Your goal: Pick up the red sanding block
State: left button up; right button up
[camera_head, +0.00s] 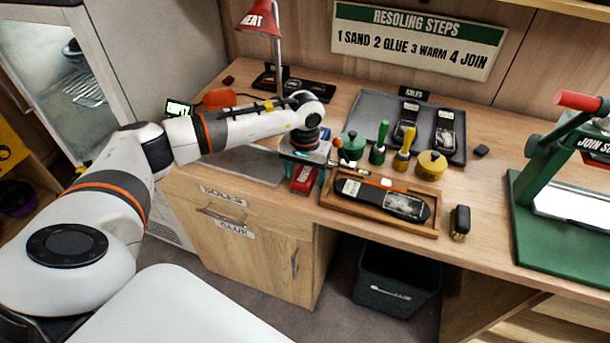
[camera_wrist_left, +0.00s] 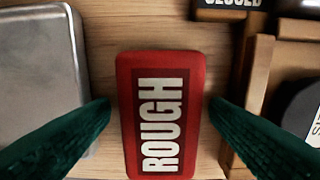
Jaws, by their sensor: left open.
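The red sanding block (camera_head: 304,180) lies on the wooden bench near its front edge, just under my left gripper in the head view. In the left wrist view the red sanding block (camera_wrist_left: 160,115) shows the word ROUGH on its top. My left gripper (camera_head: 305,172) points down over it. In the left wrist view its two green fingers (camera_wrist_left: 158,105) are open, one on each side of the block, with a gap on both sides. I cannot tell how far down the fingers reach beside it. My right gripper is not in view.
A wooden tray (camera_head: 380,228) holding a shoe sole stands close to the block's right. A grey metal plate (camera_wrist_left: 38,75) lies to its left. Green and yellow pots and brushes (camera_head: 380,150) stand behind the tray. A green press (camera_head: 560,215) is at the right.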

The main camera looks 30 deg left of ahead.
aim_at(305, 173)
pick_arm(q)
jog(key=c, duration=1.1)
jog(key=shift+r, duration=0.1)
notch_tip(305, 173, up, 10)
jog(key=shift+f+b, duration=0.1)
jog(key=shift+b, duration=1.05)
